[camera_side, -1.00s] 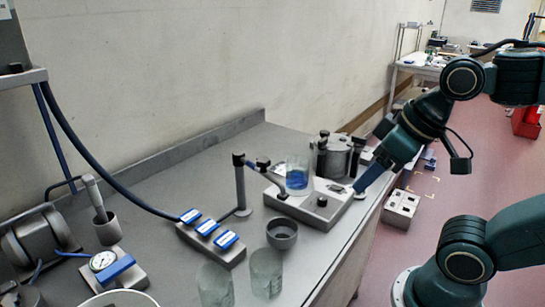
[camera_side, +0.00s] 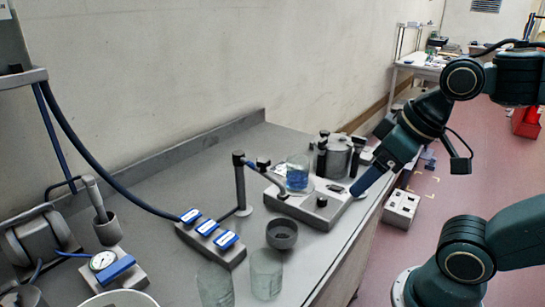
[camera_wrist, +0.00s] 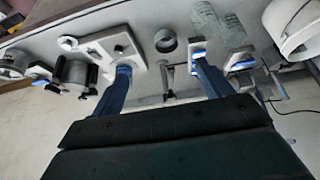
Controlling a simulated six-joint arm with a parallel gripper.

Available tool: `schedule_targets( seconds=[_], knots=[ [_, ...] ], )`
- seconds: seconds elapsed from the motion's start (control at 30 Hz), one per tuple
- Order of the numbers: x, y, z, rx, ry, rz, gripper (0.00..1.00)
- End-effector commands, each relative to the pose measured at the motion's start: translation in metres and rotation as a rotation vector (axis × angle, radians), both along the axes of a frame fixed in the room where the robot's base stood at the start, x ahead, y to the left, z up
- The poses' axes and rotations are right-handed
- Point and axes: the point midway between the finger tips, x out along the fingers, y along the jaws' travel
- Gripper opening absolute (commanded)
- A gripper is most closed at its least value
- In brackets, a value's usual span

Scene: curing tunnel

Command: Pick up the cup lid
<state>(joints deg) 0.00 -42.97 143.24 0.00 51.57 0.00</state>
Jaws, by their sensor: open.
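A small pale disc (camera_wrist: 68,43), which may be the cup lid, lies on the bench beside the grey stirrer-like base in the wrist view. I cannot tell for sure that it is the lid. In the side view its place is largely hidden by my fingers. My gripper (camera_wrist: 160,62) is open, with its two blue fingers wide apart and nothing between them that I can see held. In the side view my gripper (camera_side: 356,191) is low, by the right end of the grey base (camera_side: 318,211). A glass beaker with blue liquid (camera_side: 297,178) stands on that base.
A dark grey cup (camera_side: 282,235) and two clear glasses (camera_side: 266,273) stand near the bench's front edge. A block with blue switches (camera_side: 210,238), a post (camera_side: 240,185) and a metal canister (camera_side: 338,158) stand around the base. Bare bench lies at the back left.

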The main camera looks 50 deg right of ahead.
Motion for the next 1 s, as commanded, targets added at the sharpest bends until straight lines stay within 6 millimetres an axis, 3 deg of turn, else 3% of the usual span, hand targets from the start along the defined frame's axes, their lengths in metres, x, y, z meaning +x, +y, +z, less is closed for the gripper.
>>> schedule_targets(
  seconds=[0.27, 0.47, 0.67, 1.0],
  knots=[
    [0.002, -0.001, 0.001, 0.004, 0.004, -0.015, 0.78],
    [0.015, -0.011, 0.004, 0.027, 0.033, -0.108, 0.78],
    [0.042, -0.034, 0.007, 0.078, 0.086, -0.301, 0.78],
    [0.089, -0.096, -0.001, 0.180, 0.178, -0.696, 0.78]
  ],
)
